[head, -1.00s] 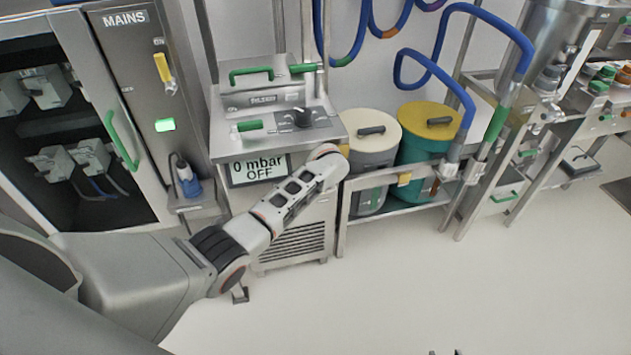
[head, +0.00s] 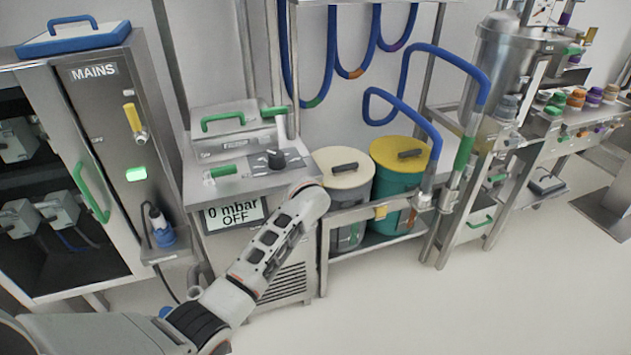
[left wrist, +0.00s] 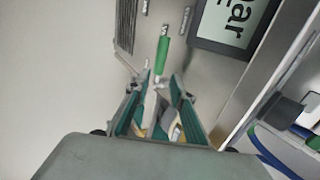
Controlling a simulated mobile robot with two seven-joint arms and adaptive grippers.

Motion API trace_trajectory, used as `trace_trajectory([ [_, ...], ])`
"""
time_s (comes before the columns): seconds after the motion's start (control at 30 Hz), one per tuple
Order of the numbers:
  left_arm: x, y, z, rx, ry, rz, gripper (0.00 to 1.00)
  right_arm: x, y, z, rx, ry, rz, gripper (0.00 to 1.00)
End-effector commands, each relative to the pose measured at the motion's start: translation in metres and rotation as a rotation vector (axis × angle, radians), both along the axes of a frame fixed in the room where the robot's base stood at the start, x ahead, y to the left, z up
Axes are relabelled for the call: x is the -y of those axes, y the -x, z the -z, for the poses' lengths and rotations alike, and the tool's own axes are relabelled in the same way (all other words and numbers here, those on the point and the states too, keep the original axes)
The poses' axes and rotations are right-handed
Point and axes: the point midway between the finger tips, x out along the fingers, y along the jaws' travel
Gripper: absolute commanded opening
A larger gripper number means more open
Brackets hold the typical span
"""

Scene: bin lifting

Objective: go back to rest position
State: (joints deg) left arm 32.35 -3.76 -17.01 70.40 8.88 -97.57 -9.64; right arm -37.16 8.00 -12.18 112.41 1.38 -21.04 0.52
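My left arm (head: 265,255) comes in from the lower left in the head view and reaches up in front of the steel cabinet with the "0 mbar OFF" display (head: 235,212). Its gripper does not show in the head view. In the left wrist view, a grey housing of mine fills the bottom. Just beyond it are teal, panel-like sides (left wrist: 127,112) with pale and yellow bits between them. The display also shows in the left wrist view (left wrist: 235,20). My right arm and gripper are not in view.
A "MAINS" cabinet (head: 110,130) stands at the left with a blue-edged tray (head: 75,38) on top. A cream-lidded drum (head: 345,165) and a yellow-lidded drum (head: 400,155) stand on a rack. Steel equipment (head: 510,60) is at the right. The floor (head: 450,300) is clear at front right.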

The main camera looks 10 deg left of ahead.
Motion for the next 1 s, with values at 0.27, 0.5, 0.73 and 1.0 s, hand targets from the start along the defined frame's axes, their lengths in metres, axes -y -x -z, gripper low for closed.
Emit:
trace_trajectory([
  [0.27,0.003,0.018,0.031,0.021,0.06,-0.013,0.23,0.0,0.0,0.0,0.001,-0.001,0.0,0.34],
  [0.5,0.016,0.078,0.099,0.115,0.25,-0.063,0.23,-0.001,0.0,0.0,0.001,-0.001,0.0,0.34],
  [0.73,0.024,0.146,0.139,0.214,0.433,-0.119,0.23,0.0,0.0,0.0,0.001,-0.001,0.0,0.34],
  [1.0,0.031,0.232,0.15,0.327,0.638,-0.183,0.23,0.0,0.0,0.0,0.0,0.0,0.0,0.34],
])
